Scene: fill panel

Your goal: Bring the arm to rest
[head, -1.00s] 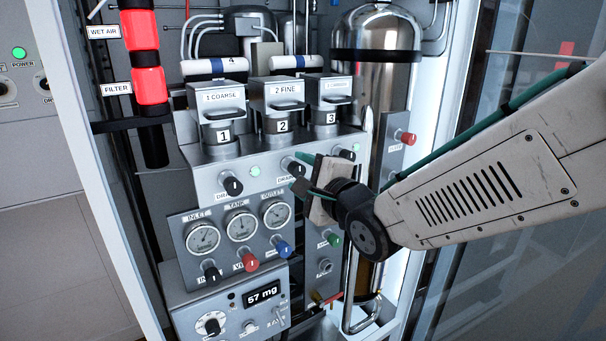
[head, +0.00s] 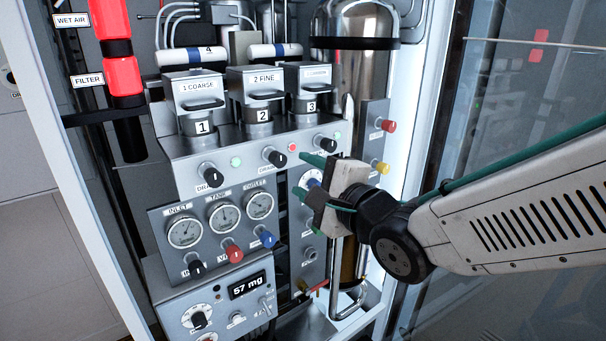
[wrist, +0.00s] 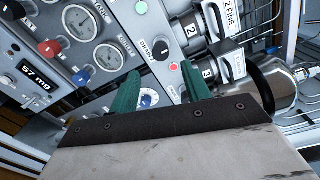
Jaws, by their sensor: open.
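My arm reaches in from the right in the head view. My gripper (head: 307,176) is in front of the panel, with its two green fingers apart and nothing between them. In the wrist view my gripper (wrist: 160,88) also shows open, with a round dial and a knob (wrist: 160,50) visible beyond the fingers. The fingers look clear of the panel, though the exact gap is hard to tell. Part of the panel's right column is hidden behind my gripper.
The fill panel carries filter housings (head: 262,95), gauges (head: 222,216), a red knob (head: 234,253) and a display reading 57 mg (head: 247,285). A steel cylinder (head: 357,22) stands behind. The cabinet's white frame (head: 415,110) and glass (head: 510,95) are close to my arm.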

